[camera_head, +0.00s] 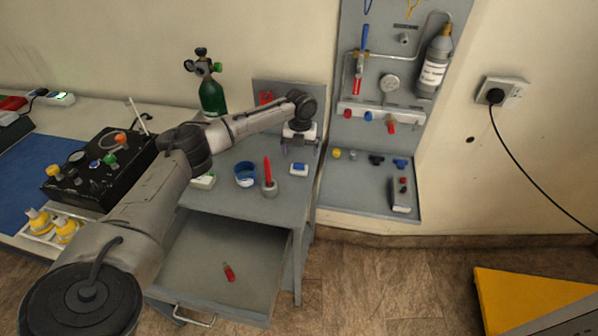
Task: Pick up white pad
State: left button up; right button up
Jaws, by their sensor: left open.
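A small white pad (300,174) with a blue piece on its top lies on the grey table, right of a red upright tool in a grey round holder. My left arm reaches in from the left across the table. My left gripper (286,150) points down over the table's back right part, above and behind the white pad in the picture. It is open, and I see nothing between its fingers, which are small and dark here. My right gripper is not in view.
A blue bowl (246,175) and the red tool (267,173) stand left of the pad. The open drawer (205,262) below holds a red item (229,271). A green cylinder (212,97) stands behind my arm. A grey panel (375,25) rises at the right.

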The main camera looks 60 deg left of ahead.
aim_at(299, 164)
pick_arm(q)
jog(key=shift+f, duration=1.1)
jog(key=f, duration=0.1)
jog(key=f+b, duration=0.1)
jog(key=f, duration=0.1)
jog(key=f+b, duration=0.1)
jog(key=shift+s+f, duration=0.2)
jog(key=shift+s, duration=0.05)
jog(key=shift+f, duration=0.4)
jog(key=shift+r, duration=0.1)
jog(key=c, duration=1)
